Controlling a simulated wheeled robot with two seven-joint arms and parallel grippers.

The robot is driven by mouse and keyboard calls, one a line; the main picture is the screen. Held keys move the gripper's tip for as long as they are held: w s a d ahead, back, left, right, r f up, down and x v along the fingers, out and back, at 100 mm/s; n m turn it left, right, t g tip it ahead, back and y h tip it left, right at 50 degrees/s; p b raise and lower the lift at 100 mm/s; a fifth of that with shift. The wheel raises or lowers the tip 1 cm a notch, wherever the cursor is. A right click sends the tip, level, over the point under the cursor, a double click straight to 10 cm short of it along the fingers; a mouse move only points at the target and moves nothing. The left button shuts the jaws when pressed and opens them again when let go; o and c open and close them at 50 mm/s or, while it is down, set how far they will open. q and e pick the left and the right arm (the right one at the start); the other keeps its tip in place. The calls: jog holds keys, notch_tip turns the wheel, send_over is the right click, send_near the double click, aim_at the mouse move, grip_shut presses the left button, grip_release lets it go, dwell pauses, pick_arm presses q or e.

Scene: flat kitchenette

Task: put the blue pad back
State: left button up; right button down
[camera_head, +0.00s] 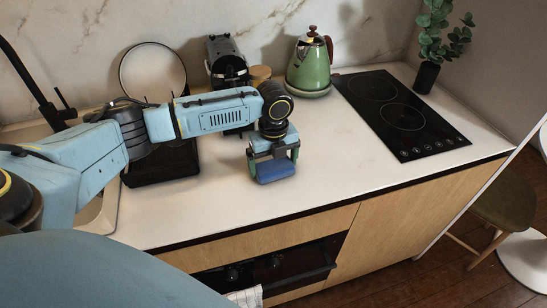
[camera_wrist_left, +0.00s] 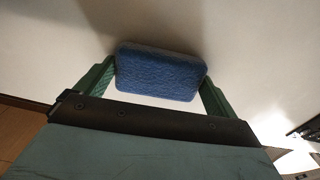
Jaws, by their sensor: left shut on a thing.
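The blue pad (camera_head: 275,170) is a small rounded block, held between the fingers of my left gripper (camera_head: 273,162) above the white counter in the head view. In the left wrist view the pad (camera_wrist_left: 160,75) shows its blue face with a paler layer along its far edge. The green fingers of my left gripper (camera_wrist_left: 158,85) press on its two short ends. How high the pad is above the counter is hard to tell. My right gripper is not in view.
A green kettle (camera_head: 309,65) stands on its base at the back, beside the black cooktop (camera_head: 401,112). A dark rack (camera_head: 162,165) and a sink edge (camera_head: 101,215) lie to the left, partly behind my arm. The white counter (camera_head: 345,160) right of the gripper is clear.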

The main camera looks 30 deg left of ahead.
aim_at(272, 162)
pick_arm(q)
jog(key=o, duration=0.5)
jog(key=shift+f, duration=0.1)
jog(key=shift+f+b, duration=0.2)
jog(key=shift+b, duration=0.35)
jog(key=shift+f+b, duration=0.2)
jog(key=shift+b, duration=0.25)
jog(key=r, duration=0.4)
jog(key=r+p, duration=0.1)
jog(key=r, duration=0.4)
jog(key=a+r, duration=0.1)
jog(key=r, duration=0.4)
jog(key=shift+w, duration=0.25)
jog(key=shift+d+f, duration=0.1)
